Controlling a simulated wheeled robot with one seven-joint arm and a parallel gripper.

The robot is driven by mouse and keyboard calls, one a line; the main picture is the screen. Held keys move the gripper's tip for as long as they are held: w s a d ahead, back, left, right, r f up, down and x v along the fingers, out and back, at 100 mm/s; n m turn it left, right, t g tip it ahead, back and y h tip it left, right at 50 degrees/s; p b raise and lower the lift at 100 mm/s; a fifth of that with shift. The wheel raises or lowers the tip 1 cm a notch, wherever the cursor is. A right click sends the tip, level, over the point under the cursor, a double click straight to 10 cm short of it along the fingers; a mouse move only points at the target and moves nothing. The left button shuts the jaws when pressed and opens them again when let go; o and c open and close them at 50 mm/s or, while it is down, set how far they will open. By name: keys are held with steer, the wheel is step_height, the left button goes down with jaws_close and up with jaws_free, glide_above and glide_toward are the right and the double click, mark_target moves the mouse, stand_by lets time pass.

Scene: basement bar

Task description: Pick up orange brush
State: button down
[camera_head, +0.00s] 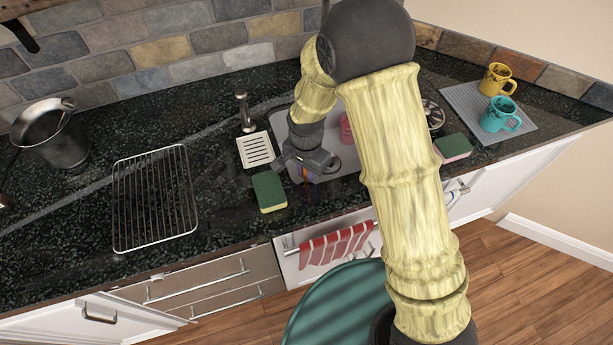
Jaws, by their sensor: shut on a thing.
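My gripper (307,165) is over the counter's front edge, just in front of the sink. It is shut on a thin upright thing with an orange strip, which I take to be the orange brush (306,178). Only a small part of the brush shows below the fingers. A dark bluish lower part shows near the counter. Whether its lower end touches the counter I cannot tell. My arm hides part of the sink and the counter to the right.
A green sponge (269,191) lies close left of my gripper. A slotted white tray (256,150), the sink (345,161) and a pink cup (346,129) are near. A wire rack (153,199) lies left. Another sponge (453,147) and two mugs on a mat (467,97) are right.

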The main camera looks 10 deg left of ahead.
step_height(320, 180, up, 8)
steer(key=shift+f+b, duration=0.15)
steer(key=shift+b, duration=0.15)
stand_by(0.4)
